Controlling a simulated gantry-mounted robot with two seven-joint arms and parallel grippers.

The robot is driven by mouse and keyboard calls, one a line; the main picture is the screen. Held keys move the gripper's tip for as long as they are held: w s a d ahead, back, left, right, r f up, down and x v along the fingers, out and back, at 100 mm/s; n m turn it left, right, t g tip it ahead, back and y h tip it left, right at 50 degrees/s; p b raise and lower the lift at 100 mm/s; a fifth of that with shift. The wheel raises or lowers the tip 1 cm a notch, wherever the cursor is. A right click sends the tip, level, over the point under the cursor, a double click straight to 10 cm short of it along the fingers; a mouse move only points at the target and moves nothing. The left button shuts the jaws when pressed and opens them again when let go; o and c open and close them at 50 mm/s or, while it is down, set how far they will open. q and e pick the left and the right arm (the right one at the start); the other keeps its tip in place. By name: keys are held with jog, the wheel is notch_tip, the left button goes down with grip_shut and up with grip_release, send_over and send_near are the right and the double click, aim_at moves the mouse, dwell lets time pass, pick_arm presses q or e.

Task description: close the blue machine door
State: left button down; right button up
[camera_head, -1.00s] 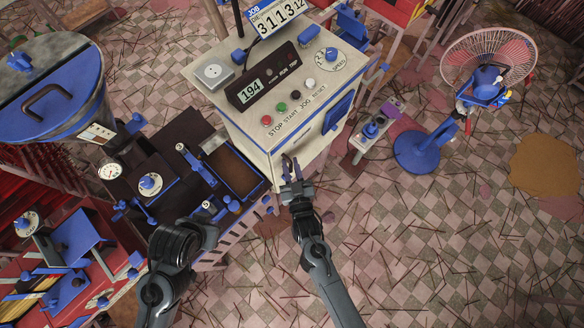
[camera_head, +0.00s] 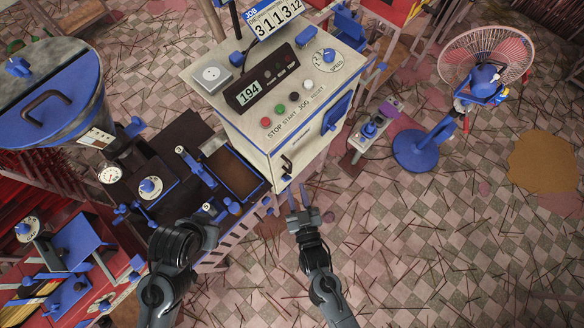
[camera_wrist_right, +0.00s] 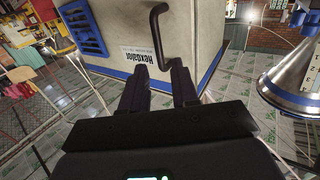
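The machine is a cream cabinet (camera_head: 250,140) with blue trim and a sloped control panel. A dark bent handle (camera_head: 287,165) is on its front face; in the right wrist view, the handle (camera_wrist_right: 157,35) hangs on a cream panel (camera_wrist_right: 120,25) with a blue lower edge. I cannot tell whether this panel, the likely door, is fully closed. My right gripper (camera_head: 298,197) is open and empty, just below and right of the handle. In the right wrist view, its two fingers (camera_wrist_right: 160,80) are apart, with the handle ahead of them. My left arm shows at lower left, but its fingers do not.
A dark bench with a tray (camera_head: 233,172) stands left of the cabinet. A blue-topped drum (camera_head: 50,85) is at upper left. A blue-based fan (camera_head: 416,152) stands right. The tiled floor right of my right arm is open, littered with thin sticks.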

jog(key=v, duration=0.2)
jog(key=shift+s+d+f, duration=0.1)
jog(key=shift+s+d, duration=0.05)
jog(key=shift+s, duration=0.15)
